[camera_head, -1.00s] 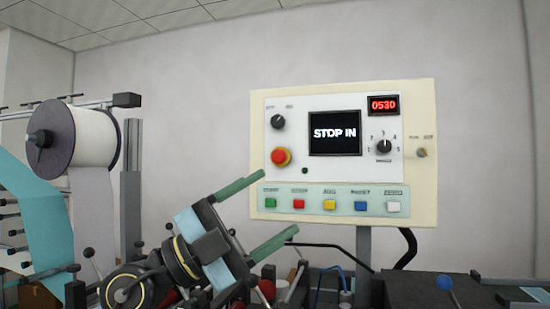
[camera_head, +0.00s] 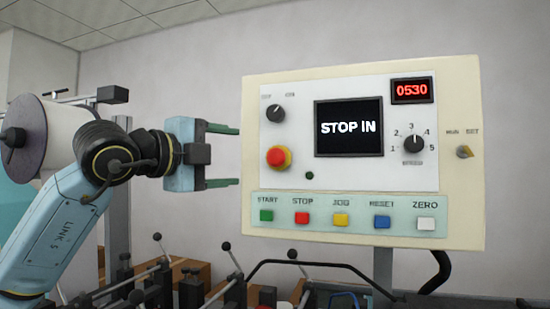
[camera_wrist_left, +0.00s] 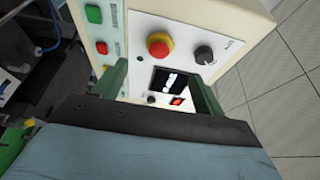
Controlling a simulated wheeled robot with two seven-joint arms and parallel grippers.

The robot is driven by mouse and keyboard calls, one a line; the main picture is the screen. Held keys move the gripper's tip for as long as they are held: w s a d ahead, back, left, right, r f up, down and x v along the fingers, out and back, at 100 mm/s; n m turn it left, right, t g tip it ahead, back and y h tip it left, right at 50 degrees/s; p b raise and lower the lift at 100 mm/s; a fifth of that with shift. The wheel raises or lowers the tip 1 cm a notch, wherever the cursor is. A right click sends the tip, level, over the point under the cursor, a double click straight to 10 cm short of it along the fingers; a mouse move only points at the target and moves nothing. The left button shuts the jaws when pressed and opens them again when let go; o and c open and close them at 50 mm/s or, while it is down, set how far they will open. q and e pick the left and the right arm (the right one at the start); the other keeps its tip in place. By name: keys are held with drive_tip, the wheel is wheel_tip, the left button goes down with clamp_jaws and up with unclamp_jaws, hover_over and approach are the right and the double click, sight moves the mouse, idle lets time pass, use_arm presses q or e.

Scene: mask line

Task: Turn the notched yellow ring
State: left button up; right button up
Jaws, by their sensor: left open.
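The yellow ring (camera_head: 287,157) sits around the base of the red mushroom button (camera_head: 276,156), on the left part of the control panel (camera_head: 461,210). In the left wrist view the yellow ring (camera_wrist_left: 152,35) and red button (camera_wrist_left: 158,46) show beyond the fingers. Notches on the ring are too small to make out. My left gripper (camera_head: 238,156) is open and empty. Its two green fingers point right, at about the button's height, with their tips by the panel's left edge in the picture. My right gripper is not in view.
A selector knob (camera_head: 275,114) is just above the button, and a dark screen (camera_head: 348,128) reads STOP IN. A row of coloured push buttons (camera_head: 340,220) runs below. A small yellowish switch (camera_head: 464,152) is at far right. Ball-topped levers (camera_head: 226,247) stand below.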

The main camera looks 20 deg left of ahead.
sight(270, 158)
use_arm(q)
drive_tip(key=p+x, duration=0.4)
drive_tip(key=x, duration=0.6)
drive_tip(key=shift+w+d+r, duration=0.15)
drive_tip(key=shift+w+d, duration=0.05)
drive_tip(key=shift+d, duration=0.15)
drive_tip(key=shift+w+d, duration=0.25)
drive_tip(key=shift+w, duration=0.3)
drive_tip(key=shift+c, duration=0.6)
drive_tip(key=c, duration=0.8)
drive_tip(key=shift+c, duration=0.2)
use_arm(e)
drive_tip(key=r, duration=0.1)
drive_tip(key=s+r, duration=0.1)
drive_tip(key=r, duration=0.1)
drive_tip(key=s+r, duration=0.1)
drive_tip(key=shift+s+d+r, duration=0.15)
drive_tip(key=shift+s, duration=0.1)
